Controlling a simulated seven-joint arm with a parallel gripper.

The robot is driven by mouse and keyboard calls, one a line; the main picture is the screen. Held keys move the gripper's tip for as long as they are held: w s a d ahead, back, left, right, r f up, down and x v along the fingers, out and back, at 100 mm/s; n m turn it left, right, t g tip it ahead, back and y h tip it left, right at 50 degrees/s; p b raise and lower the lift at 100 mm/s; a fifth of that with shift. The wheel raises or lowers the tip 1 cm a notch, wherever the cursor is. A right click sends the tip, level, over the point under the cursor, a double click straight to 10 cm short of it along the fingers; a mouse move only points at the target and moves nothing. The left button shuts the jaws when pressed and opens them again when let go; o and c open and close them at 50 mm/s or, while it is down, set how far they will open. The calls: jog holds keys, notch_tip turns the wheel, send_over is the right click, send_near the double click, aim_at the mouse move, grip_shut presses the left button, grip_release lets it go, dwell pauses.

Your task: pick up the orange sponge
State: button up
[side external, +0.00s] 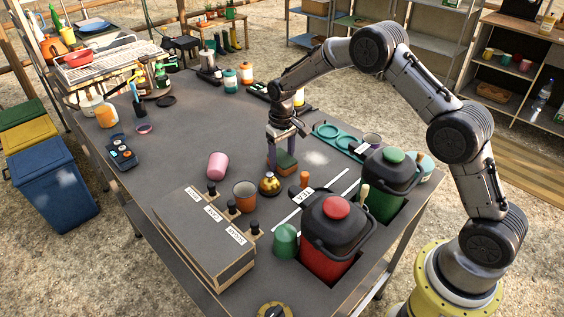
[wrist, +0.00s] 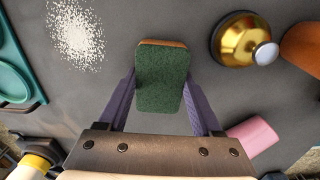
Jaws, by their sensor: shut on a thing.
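The orange sponge (wrist: 162,78) shows in the wrist view with its dark green scouring face toward the camera and a thin orange edge at its far end. In the side external view the sponge (side external: 284,163) is at the middle of the grey table. My gripper (wrist: 160,90) has its two purple fingers on either side of the sponge and is shut on it. In the side external view my gripper (side external: 284,150) points down at the sponge. I cannot tell whether the sponge is touching the table.
White grains (wrist: 76,34) lie spilled near the sponge. A brass bell (wrist: 244,42) and a pink cup (wrist: 253,136) are close by. A red-lidded bin (side external: 331,238) and green-lidded bin (side external: 387,182) are set in the near table edge. A teal cup tray (side external: 338,136) lies right.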

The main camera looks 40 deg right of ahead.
jog(key=shift+r, duration=0.1)
jog(key=shift+r, duration=0.55)
jog(key=s+r, duration=1.1)
jog(key=s, duration=0.3)
jog(key=shift+a+r, duration=0.35)
jog(key=o, duration=0.7)
jog(key=shift+c, duration=0.2)
jog(key=shift+w, duration=0.1)
jog(key=c, duration=0.6)
